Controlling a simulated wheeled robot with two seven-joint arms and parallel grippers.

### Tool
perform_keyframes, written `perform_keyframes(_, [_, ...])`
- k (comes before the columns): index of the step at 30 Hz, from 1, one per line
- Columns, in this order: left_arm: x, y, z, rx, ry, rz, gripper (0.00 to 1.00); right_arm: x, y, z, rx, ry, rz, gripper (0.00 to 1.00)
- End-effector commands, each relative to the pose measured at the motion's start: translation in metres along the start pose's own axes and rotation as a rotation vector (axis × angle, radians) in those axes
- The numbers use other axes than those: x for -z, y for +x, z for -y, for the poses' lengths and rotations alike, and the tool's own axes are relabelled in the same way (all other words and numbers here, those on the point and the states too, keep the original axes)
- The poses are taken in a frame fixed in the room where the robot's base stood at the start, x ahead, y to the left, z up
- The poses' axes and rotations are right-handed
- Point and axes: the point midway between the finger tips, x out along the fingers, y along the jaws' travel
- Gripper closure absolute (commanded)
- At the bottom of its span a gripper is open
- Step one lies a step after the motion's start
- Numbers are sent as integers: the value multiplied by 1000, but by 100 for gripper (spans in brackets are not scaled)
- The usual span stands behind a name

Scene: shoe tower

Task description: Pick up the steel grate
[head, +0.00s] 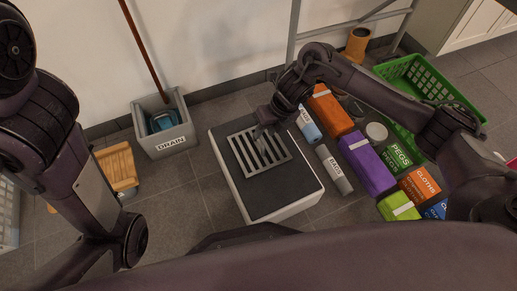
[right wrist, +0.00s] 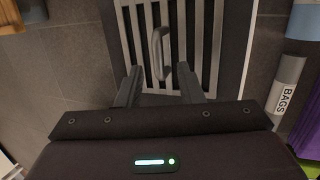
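The steel grate (head: 246,158) lies flat on the dark top of a low white block (head: 285,205) in the middle of the head view. It has parallel bars and a raised handle, which shows in the right wrist view (right wrist: 161,54). My right gripper (right wrist: 160,78) is open, with its two fingers apart on either side of the handle's line and the handle just ahead of the fingertips. In the head view, my right gripper (head: 262,130) is over the grate's far edge. My left arm stands at the left of the head view; its gripper is not visible.
A grey bin (head: 165,143) marked DRAIN stands at the left by the wall. Orange, purple and green packages, a roll marked BAGS (head: 334,170) and a green crate (head: 440,75) crowd the right. A wooden stool (head: 117,167) is at far left. Tiled floor before the bin is clear.

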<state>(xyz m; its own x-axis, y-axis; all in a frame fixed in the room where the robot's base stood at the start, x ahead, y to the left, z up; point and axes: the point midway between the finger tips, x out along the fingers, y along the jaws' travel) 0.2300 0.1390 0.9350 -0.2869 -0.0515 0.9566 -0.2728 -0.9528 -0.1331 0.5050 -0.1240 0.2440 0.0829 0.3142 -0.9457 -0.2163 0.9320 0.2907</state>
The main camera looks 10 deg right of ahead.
Motion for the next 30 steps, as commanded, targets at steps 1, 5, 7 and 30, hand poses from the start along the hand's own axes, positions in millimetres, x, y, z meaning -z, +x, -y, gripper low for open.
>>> perform_keyframes(1, [3, -2, 1, 3, 4, -7, 64, 0, 8, 0, -1, 1, 0, 66])
perform_keyframes(5, [6, -6, 1, 5, 8, -9, 64, 0, 16, 0, -2, 3, 0, 66])
perform_keyframes(7, [9, -11, 1, 7, 11, -12, 64, 0, 25, 0, -2, 3, 0, 66])
perform_keyframes(30, [15, -37, -2, 9, 11, -10, 64, -1, 58, -2, -1, 4, 2, 99])
